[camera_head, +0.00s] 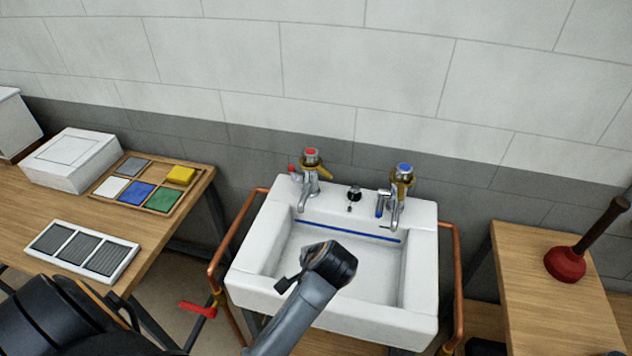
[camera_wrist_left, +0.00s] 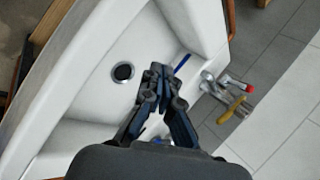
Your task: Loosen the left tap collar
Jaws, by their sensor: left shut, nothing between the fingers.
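The left tap (camera_head: 309,188), chrome with a red cap, stands on the back left rim of the white basin (camera_head: 255,285). Its yellow-brown collar (camera_head: 323,173) sits just below the cap. The same tap shows in the left wrist view at the right, with the red cap (camera_wrist_left: 250,88) and the yellow collar (camera_wrist_left: 237,103). My left gripper (camera_wrist_left: 160,70) is shut and empty over the basin, apart from the tap. In the head view its wrist end is over the basin's front and hides the fingers. My right gripper is not in view.
The blue-capped right tap (camera_head: 397,208) stands on the same rim. Copper pipes (camera_head: 457,270) flank the basin, with a red lever (camera_head: 197,309) at the left. Left bench holds a tray (camera_head: 100,192) of coloured pieces; right bench holds a plunger (camera_head: 565,264).

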